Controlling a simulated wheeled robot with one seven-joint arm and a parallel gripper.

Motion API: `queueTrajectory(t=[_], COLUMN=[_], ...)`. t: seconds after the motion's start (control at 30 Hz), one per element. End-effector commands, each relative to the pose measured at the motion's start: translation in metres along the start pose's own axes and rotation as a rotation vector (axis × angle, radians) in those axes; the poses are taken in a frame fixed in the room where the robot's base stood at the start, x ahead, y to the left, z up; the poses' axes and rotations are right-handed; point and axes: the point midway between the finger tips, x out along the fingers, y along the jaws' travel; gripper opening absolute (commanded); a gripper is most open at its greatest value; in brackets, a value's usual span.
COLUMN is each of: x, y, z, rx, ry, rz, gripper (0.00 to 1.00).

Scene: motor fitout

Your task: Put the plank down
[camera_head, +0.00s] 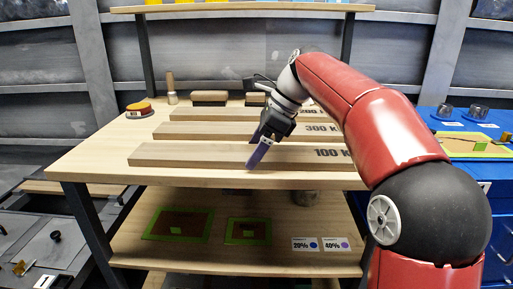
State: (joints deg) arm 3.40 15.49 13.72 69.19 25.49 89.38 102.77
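Three long wooden planks lie on the workbench (95,160), one behind another, with dark printed markings near their right ends. The front plank (190,155) reads "100 K", the middle plank (200,131) "300", and the back plank (195,114) "200". All three seem to rest flat. My gripper (259,153) is at the front plank, right of its middle. One purple finger slants down across the plank's front face. The other finger is hidden, so I cannot tell whether the gripper is closed on the plank. My arm hides parts of the planks' right ends.
A brush-like tool (171,90), an orange-topped round item (139,109) and a dark block (209,98) stand at the bench's back left. A shelf (240,9) runs above. Green-framed panels (248,231) lie on the lower shelf. A blue cabinet (470,128) stands right.

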Motion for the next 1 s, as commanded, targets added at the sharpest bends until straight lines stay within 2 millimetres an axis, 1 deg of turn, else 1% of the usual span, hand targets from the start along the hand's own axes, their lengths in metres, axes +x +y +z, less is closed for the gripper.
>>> queueTrajectory(t=[0.03,0.1,0.13,0.37,0.47,0.57,0.67,0.8,0.9,1.0], x=[0.0,0.0,0.0,-0.001,-0.005,-0.018,-0.039,-0.071,-0.091,-0.106], y=[0.0,0.0,0.0,0.0,0.0,-0.001,-0.001,-0.001,-0.001,-0.001], z=[0.0,0.0,0.0,0.0,0.001,0.002,0.002,0.003,0.002,0.002], rx=[0.0,0.0,0.0,0.0,0.0,0.001,0.001,0.0,0.0,0.0], ry=[0.0,0.0,0.0,0.0,-0.001,-0.001,-0.001,-0.001,-0.001,-0.001], rz=[0.0,0.0,0.0,-0.001,-0.002,-0.003,-0.004,-0.004,-0.003,-0.002], gripper=[0.88,0.97,0.98,0.98,0.98,0.98,0.98,0.98,0.98,0.98])
